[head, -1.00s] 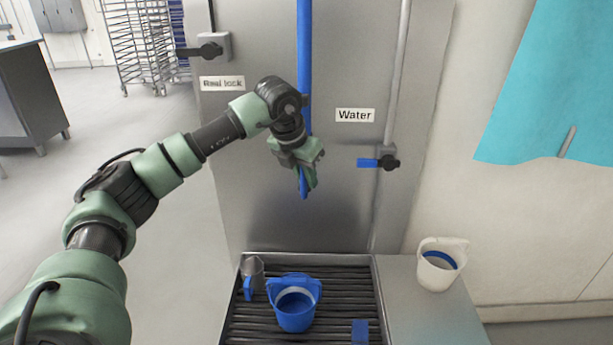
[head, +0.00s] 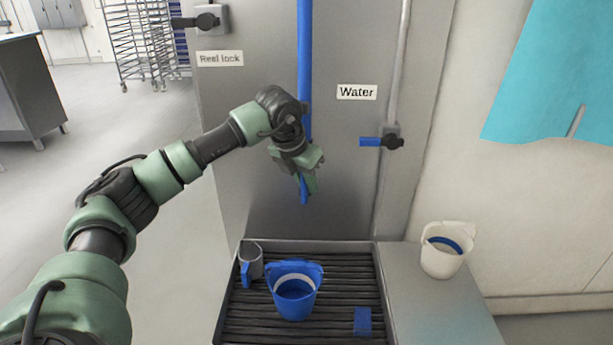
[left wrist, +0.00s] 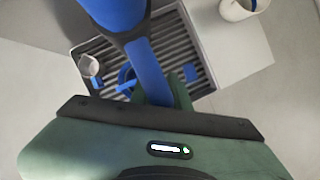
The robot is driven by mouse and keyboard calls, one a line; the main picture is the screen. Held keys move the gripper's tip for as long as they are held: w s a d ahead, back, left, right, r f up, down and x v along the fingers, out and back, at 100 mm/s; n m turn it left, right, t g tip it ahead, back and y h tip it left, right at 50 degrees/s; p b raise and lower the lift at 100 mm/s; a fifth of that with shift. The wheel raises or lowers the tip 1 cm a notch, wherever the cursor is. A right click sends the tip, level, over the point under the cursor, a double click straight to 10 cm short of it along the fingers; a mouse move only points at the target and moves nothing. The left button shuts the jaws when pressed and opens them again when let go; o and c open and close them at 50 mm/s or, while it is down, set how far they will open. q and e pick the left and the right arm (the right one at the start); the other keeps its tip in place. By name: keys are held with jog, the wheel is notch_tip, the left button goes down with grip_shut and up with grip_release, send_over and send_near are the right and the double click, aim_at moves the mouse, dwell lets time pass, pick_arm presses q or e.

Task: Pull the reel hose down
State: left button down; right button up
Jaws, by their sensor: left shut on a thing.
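The blue reel hose (head: 304,50) hangs straight down in front of the steel panel. My left gripper (head: 308,182) is shut on the hose near its lower end, and a short blue tip shows below the fingers. In the left wrist view the hose (left wrist: 150,70) runs down into my left gripper (left wrist: 160,97), whose fingers are partly hidden behind it. The hose end is above the grated drain tray (head: 335,330). My right gripper is not in view.
A blue bucket (head: 295,300), a metal jug (head: 250,262) and a blue block (head: 362,322) are on the tray. A white bucket (head: 443,258) stands on the right ledge. The reel lock lever (head: 207,21) and blue-handled water valve (head: 385,141) are on the panel.

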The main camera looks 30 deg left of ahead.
pick_arm(q)
notch_tip(320, 180, down, 14)
jog(key=b, duration=0.7)
jog(key=shift+r+b, duration=0.2)
jog(key=shift+b, duration=0.1)
jog(key=c, duration=1.4)
grip_release()
jog(key=shift+o, duration=0.2)
jog(key=shift+r, duration=0.1)
jog(key=b+v, duration=0.1)
jog(key=v, duration=0.6)
jog(key=shift+r, duration=0.4)
jog(key=shift+s, duration=0.1)
jog(key=shift+s+f, duration=0.1)
